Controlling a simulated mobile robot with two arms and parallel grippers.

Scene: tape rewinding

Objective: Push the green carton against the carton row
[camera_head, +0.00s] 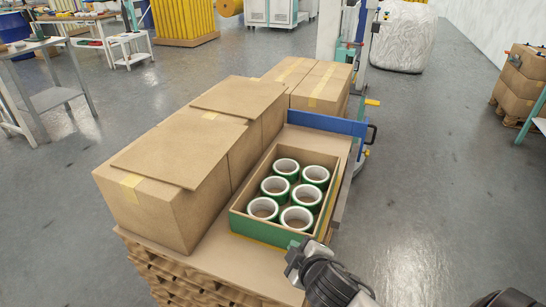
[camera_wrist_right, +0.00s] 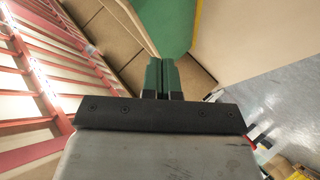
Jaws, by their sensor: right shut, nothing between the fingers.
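The green carton (camera_head: 262,230) is an open-topped box with green outer walls and several white-and-green tape rolls (camera_head: 264,208) inside. It stands upright on the pallet's board, to the right of the carton row (camera_head: 160,208). The row is made of closed brown cartons. Any gap between the green carton and the row looks narrow, and I cannot tell if they touch. My right gripper (camera_head: 298,252) is at the green carton's near right corner, its fingertips partly hidden. In the right wrist view, its fingers (camera_wrist_right: 161,76) are together and empty, close to a green surface (camera_wrist_right: 165,22). My left gripper is not in view.
Loose flat cardboard sheets (camera_head: 182,150) lie on the row. A blue bar (camera_head: 328,123) with a black handle crosses beyond the green carton. The wooden pallet (camera_head: 165,280) is below, with bare board in front. Grey floor is open to the right.

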